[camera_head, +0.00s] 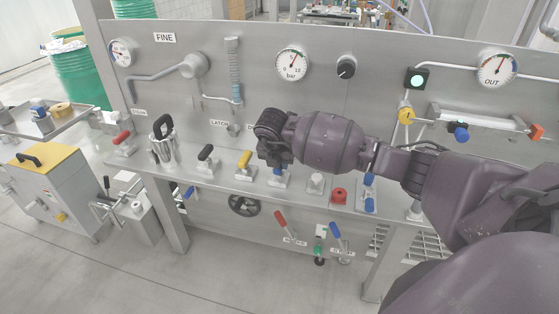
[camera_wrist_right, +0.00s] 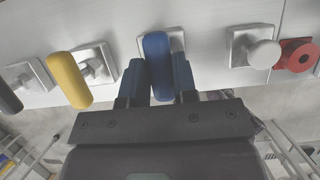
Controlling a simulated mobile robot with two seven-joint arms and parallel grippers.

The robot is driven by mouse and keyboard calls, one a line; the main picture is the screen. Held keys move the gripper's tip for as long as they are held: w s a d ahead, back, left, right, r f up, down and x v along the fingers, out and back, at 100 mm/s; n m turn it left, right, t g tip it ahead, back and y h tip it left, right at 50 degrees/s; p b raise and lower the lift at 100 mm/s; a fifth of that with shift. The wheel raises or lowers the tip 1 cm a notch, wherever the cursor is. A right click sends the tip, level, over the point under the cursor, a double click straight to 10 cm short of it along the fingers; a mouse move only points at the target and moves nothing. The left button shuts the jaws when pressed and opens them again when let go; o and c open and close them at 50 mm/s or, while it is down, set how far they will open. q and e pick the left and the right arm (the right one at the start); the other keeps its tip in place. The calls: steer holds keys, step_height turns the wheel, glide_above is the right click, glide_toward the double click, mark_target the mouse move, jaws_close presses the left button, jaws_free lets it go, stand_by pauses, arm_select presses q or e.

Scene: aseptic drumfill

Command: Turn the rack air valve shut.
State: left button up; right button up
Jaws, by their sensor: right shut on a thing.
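A blue valve handle (camera_wrist_right: 158,62) on a square metal plate stands between the two fingers of my right gripper (camera_wrist_right: 159,82) in the right wrist view. The fingers are shut on it, one on each side. In the head view my right gripper (camera_head: 275,160) reaches down over this handle on the bench, and only a bit of blue (camera_head: 278,171) shows below it. Its label is hidden or too small to read, so I cannot confirm that it is the rack air valve. My left gripper is not in view.
A yellow handle (camera_head: 244,160) and a black handle (camera_head: 205,153) stand left of the held one. A pale round knob (camera_head: 317,182) and a red button (camera_head: 339,195) are to the right. Gauges (camera_head: 292,65) and pipes line the panel behind.

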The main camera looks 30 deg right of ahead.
stand_by(0.4)
steer(key=o, duration=0.9)
steer(key=v, duration=1.1)
steer(key=shift+d, duration=0.1)
